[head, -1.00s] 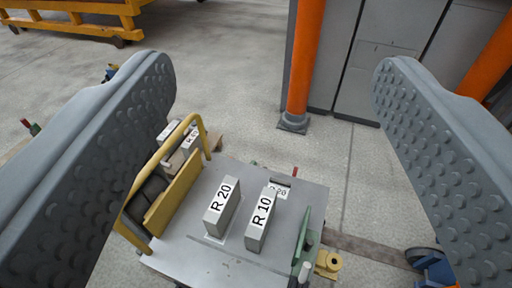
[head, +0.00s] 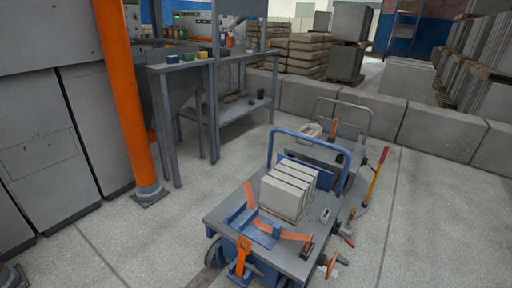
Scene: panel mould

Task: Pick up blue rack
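A small blue rack-like frame (head: 262,233) lies on the near cart's grey top, in front of a stack of pale blocks (head: 288,190). Orange strips (head: 288,236) lie by it, and one stands against it. The cart (head: 219,207) also has a blue tube handle (head: 310,139) behind the blocks and an orange clamp-like piece (head: 242,257) at its front edge. I cannot tell for sure which blue part is the rack. My gripper is not in this view.
An orange column (head: 128,100) stands at left by grey cabinets (head: 95,125). A grey workbench (head: 180,66) with small coloured pots is behind it. A second cart (head: 316,153) stands beyond the first, before low concrete blocks (head: 440,130).

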